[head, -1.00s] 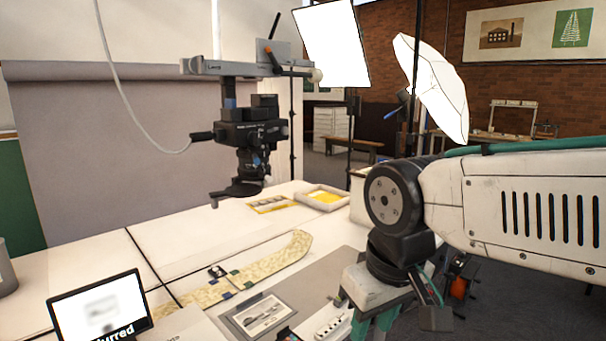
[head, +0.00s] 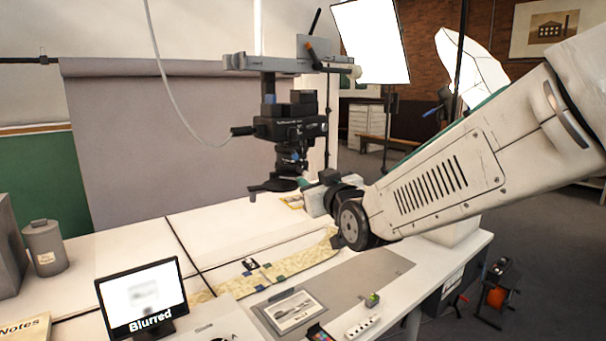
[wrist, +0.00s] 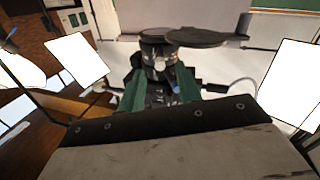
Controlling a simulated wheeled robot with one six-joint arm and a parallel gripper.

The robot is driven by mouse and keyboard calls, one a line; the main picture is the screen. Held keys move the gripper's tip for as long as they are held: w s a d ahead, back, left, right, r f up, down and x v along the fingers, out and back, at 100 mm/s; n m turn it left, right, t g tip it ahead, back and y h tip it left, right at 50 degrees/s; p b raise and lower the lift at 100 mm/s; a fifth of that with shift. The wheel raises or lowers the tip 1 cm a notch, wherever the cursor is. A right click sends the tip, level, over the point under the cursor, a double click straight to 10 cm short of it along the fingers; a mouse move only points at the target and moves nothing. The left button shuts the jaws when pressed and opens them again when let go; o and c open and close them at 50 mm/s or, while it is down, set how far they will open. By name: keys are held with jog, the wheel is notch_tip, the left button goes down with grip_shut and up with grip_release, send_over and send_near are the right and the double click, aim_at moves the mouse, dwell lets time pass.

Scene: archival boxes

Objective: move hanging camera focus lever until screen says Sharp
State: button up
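The hanging camera (head: 290,128) is black and hangs from a grey arm above the table. Its lens (head: 291,158) faces down. A flat dark lever-like piece (head: 270,187) sticks out to the left below the lens; I take it for the focus lever. My gripper (wrist: 160,84) has two green fingers, apart, with the camera and lens (wrist: 157,52) seen between and beyond them. The dark lever piece (wrist: 200,37) also shows there, beyond the fingertips. No contact is clear. In the head view my wrist mostly hides the fingers. The screen (head: 142,293) reads "Blurred".
The white table (head: 130,240) carries a patterned strip (head: 300,262), a framed picture (head: 291,311) on a grey mat, and a grey canister (head: 45,247). Lit panels (head: 370,40) stand behind. The grey support arm (head: 270,64) runs above the camera.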

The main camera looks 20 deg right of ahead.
aim_at(307, 176)
jog(key=w, duration=0.7)
jog(key=shift+a, duration=0.15)
jog(key=shift+c, duration=0.3)
grip_shut()
